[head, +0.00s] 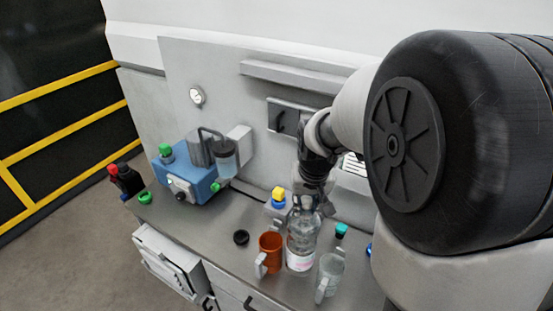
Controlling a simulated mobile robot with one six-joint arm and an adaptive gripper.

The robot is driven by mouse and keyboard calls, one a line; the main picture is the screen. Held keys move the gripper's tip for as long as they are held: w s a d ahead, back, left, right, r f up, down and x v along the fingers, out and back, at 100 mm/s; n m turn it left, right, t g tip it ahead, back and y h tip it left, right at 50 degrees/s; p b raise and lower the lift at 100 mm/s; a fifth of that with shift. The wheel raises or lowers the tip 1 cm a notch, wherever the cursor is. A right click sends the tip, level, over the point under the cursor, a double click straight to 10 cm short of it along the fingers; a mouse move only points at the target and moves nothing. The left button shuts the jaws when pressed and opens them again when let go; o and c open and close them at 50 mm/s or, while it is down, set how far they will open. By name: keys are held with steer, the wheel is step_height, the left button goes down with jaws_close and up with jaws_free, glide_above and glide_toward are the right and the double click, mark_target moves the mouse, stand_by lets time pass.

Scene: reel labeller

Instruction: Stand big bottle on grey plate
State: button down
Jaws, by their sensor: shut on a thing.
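The big bottle (300,243) is clear, with a white and pink label low on its side. It looks upright, between an orange mug and a clear mug in the picture. My gripper (312,201) is shut on its upper part from above. The fingers and the bottle's neck overlap, so the exact grip is partly hidden. I cannot tell whether the bottle's base touches the grey counter (215,228). I cannot clearly pick out a separate grey plate.
The orange mug (270,253) stands close left of the bottle, the clear mug (329,277) close right. A black disc (241,237) lies on the counter. A blue machine (188,182) stands at back left. A yellow-and-blue item (279,196) is behind the bottle. My arm hides the right side.

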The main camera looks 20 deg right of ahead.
mark_target(304, 219)
steer(key=shift+s+a+b+x, duration=0.1)
steer(key=shift+s+b+x, duration=0.1)
steer(key=shift+x, duration=0.75)
steer(key=shift+s+a+b+x, duration=0.1)
steer(key=shift+s+b+x, duration=0.1)
steer(key=shift+x, duration=0.7)
steer(key=shift+s+a+b+x, duration=0.1)
steer(key=shift+s+x, duration=0.05)
steer(key=shift+x, duration=0.8)
steer(key=shift+d+f, duration=0.1)
steer(key=shift+f, duration=0.15)
steer(key=shift+f, duration=0.1)
steer(key=c, duration=1.3)
jaws_free()
steer(key=shift+s, duration=0.15)
